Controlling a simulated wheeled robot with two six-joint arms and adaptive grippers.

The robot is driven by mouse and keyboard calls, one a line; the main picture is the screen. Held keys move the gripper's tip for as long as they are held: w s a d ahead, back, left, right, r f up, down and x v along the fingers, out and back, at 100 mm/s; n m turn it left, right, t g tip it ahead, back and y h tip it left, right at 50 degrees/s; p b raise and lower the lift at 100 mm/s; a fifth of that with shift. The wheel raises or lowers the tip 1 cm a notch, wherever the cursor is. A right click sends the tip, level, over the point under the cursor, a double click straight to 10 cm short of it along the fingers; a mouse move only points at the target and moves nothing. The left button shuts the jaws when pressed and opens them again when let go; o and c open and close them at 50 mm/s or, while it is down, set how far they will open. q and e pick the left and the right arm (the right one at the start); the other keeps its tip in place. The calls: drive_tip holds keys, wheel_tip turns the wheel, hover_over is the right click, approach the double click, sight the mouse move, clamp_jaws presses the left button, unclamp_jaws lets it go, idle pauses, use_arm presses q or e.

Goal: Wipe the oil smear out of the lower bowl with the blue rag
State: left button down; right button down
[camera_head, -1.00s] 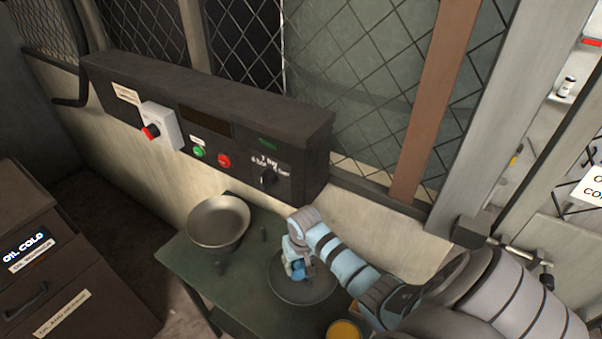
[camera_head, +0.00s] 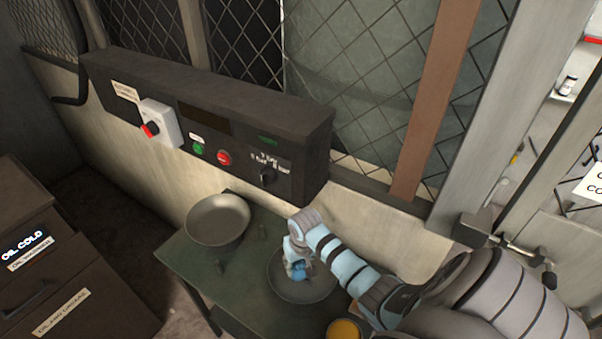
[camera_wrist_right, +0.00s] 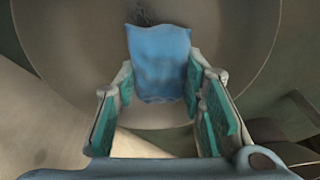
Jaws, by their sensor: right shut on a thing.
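My right gripper (camera_wrist_right: 160,110) is shut on the blue rag (camera_wrist_right: 160,60), which sticks out between its teal finger pads in the right wrist view. In the head view the right gripper (camera_head: 298,262) reaches down into the lower bowl (camera_head: 320,293), a dark shallow bowl at the front of the green table. The bowl's inside (camera_wrist_right: 90,50) fills much of the right wrist view. A dark smear (camera_wrist_right: 150,10) shows on it at the top edge, just beyond the rag. Whether the rag touches the bowl is hard to tell. My left gripper is not in view.
A second, raised bowl (camera_head: 217,220) stands at the table's back left. Small dark pegs stand on the green table (camera_head: 190,265). A yellow-topped container (camera_head: 343,329) is near the front right. A control box (camera_head: 230,130) with buttons runs along the wall behind.

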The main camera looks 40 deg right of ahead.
sight(307, 278)
drive_tip(key=shift+f, duration=0.3)
drive_tip(key=shift+s+r+p, duration=0.1)
drive_tip(key=shift+s+p, duration=0.4)
drive_tip(key=shift+s, duration=1.35)
drive_tip(key=shift+w+a+f+b, duration=0.15)
drive_tip(key=shift+w+b, duration=0.25)
drive_tip(key=shift+w, duration=0.45)
drive_tip(key=shift+w+d+f+b, duration=0.1)
drive_tip(key=shift+w+b, duration=0.25)
drive_tip(key=shift+w, duration=0.5)
drive_tip(key=shift+a, duration=0.1)
